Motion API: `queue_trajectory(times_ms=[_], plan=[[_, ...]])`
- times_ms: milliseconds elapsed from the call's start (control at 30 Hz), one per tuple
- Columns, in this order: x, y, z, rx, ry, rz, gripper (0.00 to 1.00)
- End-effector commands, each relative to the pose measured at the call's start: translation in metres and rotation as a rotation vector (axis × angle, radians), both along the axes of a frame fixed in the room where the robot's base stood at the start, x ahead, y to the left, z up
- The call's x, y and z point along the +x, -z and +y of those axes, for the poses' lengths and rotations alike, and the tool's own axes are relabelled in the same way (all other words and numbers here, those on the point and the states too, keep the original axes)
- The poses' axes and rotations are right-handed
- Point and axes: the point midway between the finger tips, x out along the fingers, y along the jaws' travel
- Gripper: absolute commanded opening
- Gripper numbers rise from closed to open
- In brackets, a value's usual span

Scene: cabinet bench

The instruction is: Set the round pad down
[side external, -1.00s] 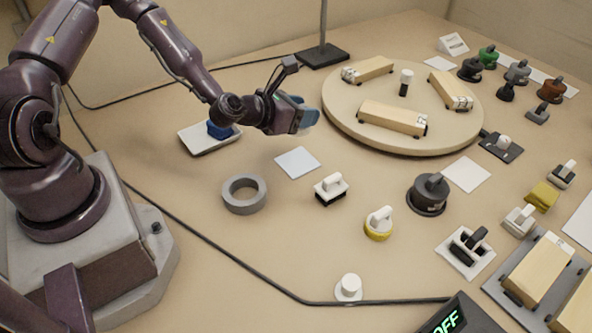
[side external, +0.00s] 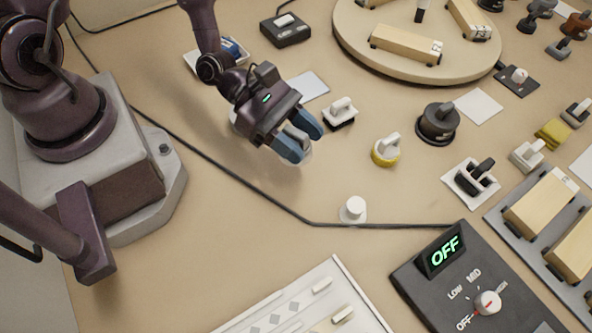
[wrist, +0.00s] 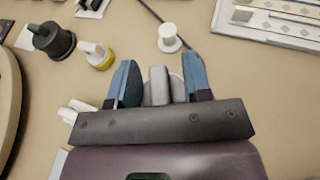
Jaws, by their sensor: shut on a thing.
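My gripper (side external: 303,142), with blue fingers, is shut on the upright grey handle of the round pad. In the wrist view the handle (wrist: 159,86) stands between the fingers of my gripper (wrist: 161,80), and a pale rounded edge of the round pad (wrist: 178,88) shows behind it. In the side view the fingers hide most of the pad; only a pale edge shows below them. The fingers point down toward the bench, left of the yellow-based knob. I cannot tell whether the pad touches the bench.
The yellow-based knob (side external: 385,152), white-handled block (side external: 340,112) and white round knob (side external: 353,209) stand nearby. A dark round weight (side external: 437,125) is farther right. A black cable (side external: 262,188) crosses the bench. The control box (side external: 470,285) reads OFF. Bare bench lies below the gripper.

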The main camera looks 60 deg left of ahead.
Motion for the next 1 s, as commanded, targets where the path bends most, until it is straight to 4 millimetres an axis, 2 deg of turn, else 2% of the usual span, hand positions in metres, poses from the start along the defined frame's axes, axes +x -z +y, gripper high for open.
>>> queue_trajectory(times_ms=[100, 500, 933, 967, 1000], plan=[[-0.001, 0.022, -0.001, -0.001, -0.004, 0.004, 0.23], [0.000, 0.070, 0.000, 0.000, -0.007, 0.000, 0.23], [0.000, 0.077, 0.000, -0.001, -0.007, -0.001, 0.23], [0.000, 0.077, 0.000, -0.001, -0.007, -0.001, 0.52], [0.000, 0.077, 0.000, 0.000, -0.007, -0.002, 0.61]])
